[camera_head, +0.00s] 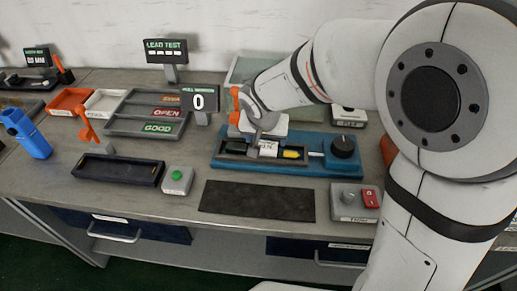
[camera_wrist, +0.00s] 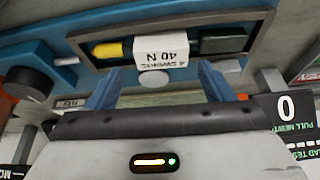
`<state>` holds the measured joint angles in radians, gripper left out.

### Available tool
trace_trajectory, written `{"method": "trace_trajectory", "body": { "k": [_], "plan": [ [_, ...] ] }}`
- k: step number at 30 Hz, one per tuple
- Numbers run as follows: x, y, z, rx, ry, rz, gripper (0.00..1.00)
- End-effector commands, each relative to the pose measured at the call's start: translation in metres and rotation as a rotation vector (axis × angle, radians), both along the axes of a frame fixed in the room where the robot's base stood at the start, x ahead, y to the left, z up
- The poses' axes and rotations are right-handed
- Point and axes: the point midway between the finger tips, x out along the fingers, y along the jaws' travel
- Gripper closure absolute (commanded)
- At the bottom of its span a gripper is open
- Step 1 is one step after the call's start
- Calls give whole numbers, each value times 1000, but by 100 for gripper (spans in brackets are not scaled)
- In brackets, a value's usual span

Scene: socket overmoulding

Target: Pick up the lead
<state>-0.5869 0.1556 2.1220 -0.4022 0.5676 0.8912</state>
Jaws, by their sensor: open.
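I cannot make out a whole lead for certain. A yellow pointed piece (camera_head: 293,154) lies in the slot of a blue fixture (camera_head: 225,162), with a pale rod at its right end. In the wrist view, the yellow piece (camera_wrist: 108,49) sits beside a white block (camera_wrist: 166,50) marked "40 N", with a dark grey block (camera_wrist: 224,41) on the other side. My gripper (camera_wrist: 159,78) is open, its two blue fingers apart and apparently empty, facing the white block. In the head view, my wrist hides part of the slot.
A black knob (camera_head: 343,146) stands on the fixture's right end. A dark mat (camera_head: 258,200) lies in front, with a green-button box (camera_head: 177,180) to its left and a red-switch box (camera_head: 355,202) to its right. Sorting trays (camera_head: 148,127) and a blue bottle (camera_head: 26,134) stand left.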

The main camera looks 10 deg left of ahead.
Motion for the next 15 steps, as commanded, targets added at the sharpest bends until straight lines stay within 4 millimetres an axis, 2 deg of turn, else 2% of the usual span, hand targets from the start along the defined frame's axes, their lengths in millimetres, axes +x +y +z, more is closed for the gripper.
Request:
{"method": "trace_trajectory", "body": {
  "k": [6, 10, 15],
  "plan": [
    [10, 2, -33, -3, 3, 1, 25],
    [14, 2, -42, -2, 1, 1, 25],
    [14, 3, -42, 0, 0, 2, 25]
  ]
}}
